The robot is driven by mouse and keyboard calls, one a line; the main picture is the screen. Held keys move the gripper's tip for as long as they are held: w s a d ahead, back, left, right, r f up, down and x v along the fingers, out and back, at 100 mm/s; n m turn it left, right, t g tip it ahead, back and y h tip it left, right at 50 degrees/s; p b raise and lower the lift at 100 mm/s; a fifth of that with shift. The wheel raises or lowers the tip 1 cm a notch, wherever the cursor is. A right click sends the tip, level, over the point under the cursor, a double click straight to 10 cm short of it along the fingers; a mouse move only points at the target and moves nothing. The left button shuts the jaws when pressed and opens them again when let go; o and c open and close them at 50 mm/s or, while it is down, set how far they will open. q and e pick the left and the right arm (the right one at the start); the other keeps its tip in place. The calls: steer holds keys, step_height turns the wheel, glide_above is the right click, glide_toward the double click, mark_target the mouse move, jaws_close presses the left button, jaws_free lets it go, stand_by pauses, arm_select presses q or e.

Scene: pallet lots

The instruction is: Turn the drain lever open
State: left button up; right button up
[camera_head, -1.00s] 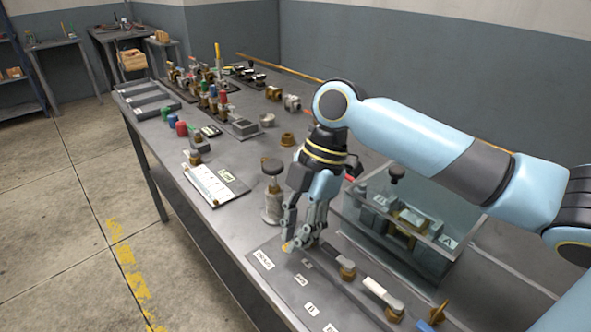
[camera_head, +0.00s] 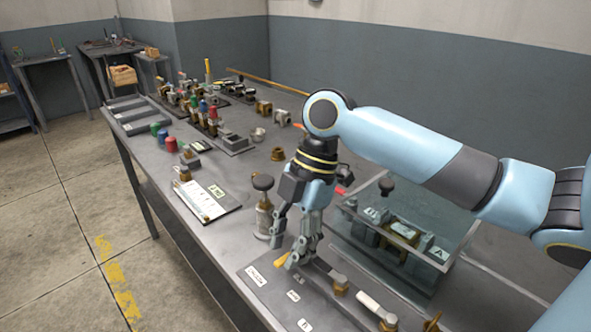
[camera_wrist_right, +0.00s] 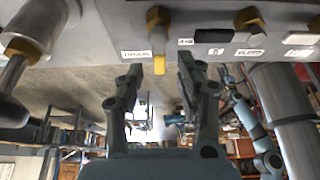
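The drain lever (camera_head: 283,261) is a small yellow-tipped handle at the left end of a grey valve panel (camera_head: 262,294), beside a white label that reads DRAIN in the right wrist view (camera_wrist_right: 136,54). In that view the lever's yellow tip (camera_wrist_right: 159,68) points down between my finger tips. My right gripper (camera_head: 289,254) is at the lever, its fingers parted on either side of it. Gaps show between the lever and both fingers in the wrist view (camera_wrist_right: 160,80). My left gripper is outside the head view; a blue-grey jointed part low in the wrist view may be mine.
More valve handles (camera_head: 369,302) stand to the right along the panel. A clear-walled tank (camera_head: 428,255) stands behind them. A bottle with a dark round cap (camera_head: 263,215) stands close to my gripper's left. A white chart board (camera_head: 203,199) lies farther left.

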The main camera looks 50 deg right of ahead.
steer(key=v, duration=1.1)
steer(key=shift+a, duration=0.1)
